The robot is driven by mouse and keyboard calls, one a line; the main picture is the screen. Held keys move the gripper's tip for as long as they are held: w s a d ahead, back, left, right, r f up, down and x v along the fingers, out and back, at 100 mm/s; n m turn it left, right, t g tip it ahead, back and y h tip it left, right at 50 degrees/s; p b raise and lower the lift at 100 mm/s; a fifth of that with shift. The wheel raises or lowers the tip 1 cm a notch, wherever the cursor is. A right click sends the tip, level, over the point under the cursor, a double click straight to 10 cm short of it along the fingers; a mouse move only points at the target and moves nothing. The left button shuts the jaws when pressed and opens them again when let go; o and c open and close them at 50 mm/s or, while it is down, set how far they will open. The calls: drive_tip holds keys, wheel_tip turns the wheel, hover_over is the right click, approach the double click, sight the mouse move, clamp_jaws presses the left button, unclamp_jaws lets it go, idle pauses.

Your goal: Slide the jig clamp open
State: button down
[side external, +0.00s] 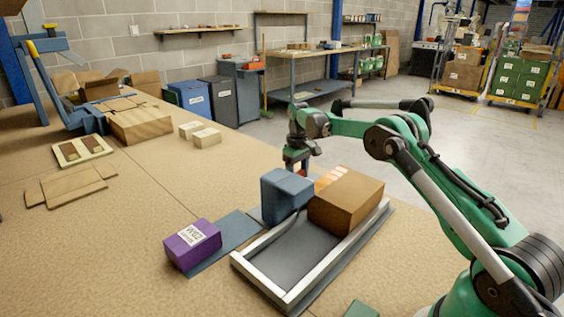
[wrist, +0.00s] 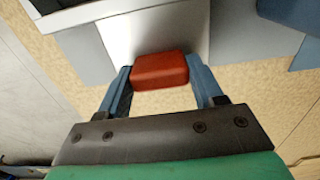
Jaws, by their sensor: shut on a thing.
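The jig has a grey bed with pale rails (side external: 258,278) and lies on the bench. A brown box (side external: 343,206) and a blue block (side external: 285,196) stand at its far part. My gripper (side external: 297,161) is low at the jig's far end, behind the blue block. In the wrist view my gripper (wrist: 160,72) has its blue fingers on either side of a red block (wrist: 158,69), shut on it. The red block sits at the edge of a grey metal plate (wrist: 155,30) and looks like the clamp's handle. How it joins the jig is hidden.
A purple labelled box (side external: 192,244) stands on a blue-grey mat (side external: 232,229) left of the jig. Several cardboard pieces, pale blocks (side external: 205,138) and a blue stand (side external: 60,85) are farther left. The bench's middle is mostly clear.

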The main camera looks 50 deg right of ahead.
sight(297, 172)
drive_tip(key=shift+c, duration=0.6)
unclamp_jaws()
drive_tip(key=shift+w, duration=0.1)
drive_tip(key=shift+r, duration=2.85)
